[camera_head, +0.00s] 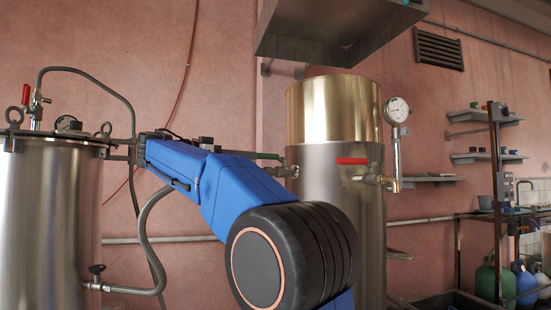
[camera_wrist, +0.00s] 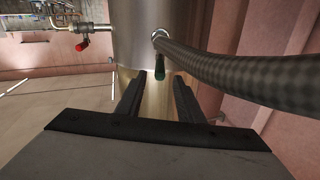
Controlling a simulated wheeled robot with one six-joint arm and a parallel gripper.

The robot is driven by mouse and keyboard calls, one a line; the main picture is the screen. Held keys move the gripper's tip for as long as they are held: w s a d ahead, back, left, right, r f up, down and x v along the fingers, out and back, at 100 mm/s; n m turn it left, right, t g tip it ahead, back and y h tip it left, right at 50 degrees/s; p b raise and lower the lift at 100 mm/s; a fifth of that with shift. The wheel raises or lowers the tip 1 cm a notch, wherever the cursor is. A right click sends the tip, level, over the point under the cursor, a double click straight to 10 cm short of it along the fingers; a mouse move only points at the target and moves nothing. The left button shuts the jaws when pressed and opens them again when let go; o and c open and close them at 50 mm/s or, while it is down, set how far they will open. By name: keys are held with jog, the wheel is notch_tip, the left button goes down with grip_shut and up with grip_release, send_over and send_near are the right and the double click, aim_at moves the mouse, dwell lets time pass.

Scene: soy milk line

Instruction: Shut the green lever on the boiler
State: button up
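The boiler (camera_head: 335,115) has a brass upper part and a steel body, and stands right of centre in the head view. Its green lever (camera_head: 250,154) lies roughly level on a valve at the boiler's left side. In the wrist view the green lever (camera_wrist: 160,73) shows as a short green end below a valve, against the boiler (camera_wrist: 133,35). My gripper (camera_wrist: 160,78) is open, with its two dark fingers apart. The lever's end appears between the fingertips; I cannot tell whether it touches either.
A thick braided hose (camera_wrist: 240,75) runs close to the right of the gripper. A red lever (camera_head: 352,161) sits on the boiler's front tap. A pressure gauge (camera_head: 396,110) stands above it. A steel tank (camera_head: 45,220) is at left, and a hood (camera_head: 340,30) hangs overhead.

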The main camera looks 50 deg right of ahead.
aim_at(275, 156)
jog(key=x, duration=1.1)
jog(key=shift+d, duration=0.35)
jog(key=shift+r, duration=0.1)
grip_shut()
